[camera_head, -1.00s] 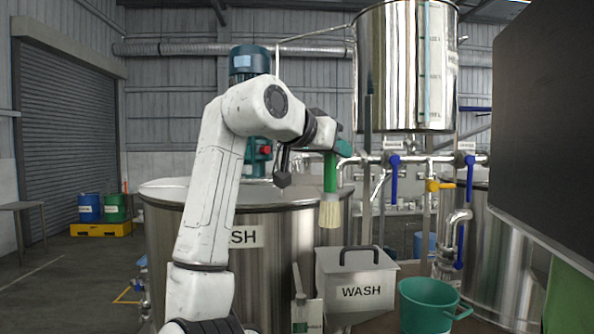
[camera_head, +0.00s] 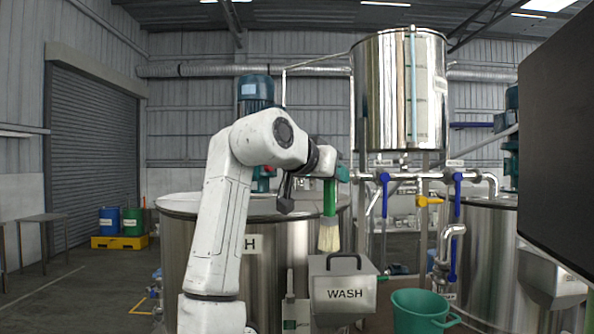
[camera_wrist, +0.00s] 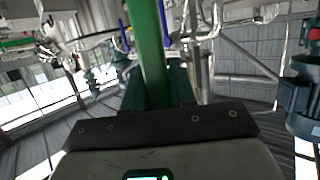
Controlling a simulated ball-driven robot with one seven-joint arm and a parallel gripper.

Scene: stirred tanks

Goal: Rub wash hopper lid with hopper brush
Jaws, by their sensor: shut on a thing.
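The hopper brush (camera_head: 329,233) has a green handle and pale bristles. My gripper (camera_head: 331,182) is shut on its handle and holds it upright with the bristles down. The green handle (camera_wrist: 149,50) also crosses the wrist view between the jaws. The wash hopper (camera_head: 343,293) is a grey metal box marked WASH. Its lid (camera_head: 325,267) is shut and carries a dark arched handle. In the head view the bristles hang just above the lid's back left part. I cannot tell whether they touch it.
A large steel tank (camera_head: 275,264) stands behind my arm. A green bucket (camera_head: 420,312) is right of the hopper. Pipes with blue valve handles (camera_head: 384,190) stand behind. A dark panel (camera_head: 556,150) fills the right edge. Blue and green drums (camera_head: 121,221) stand far left.

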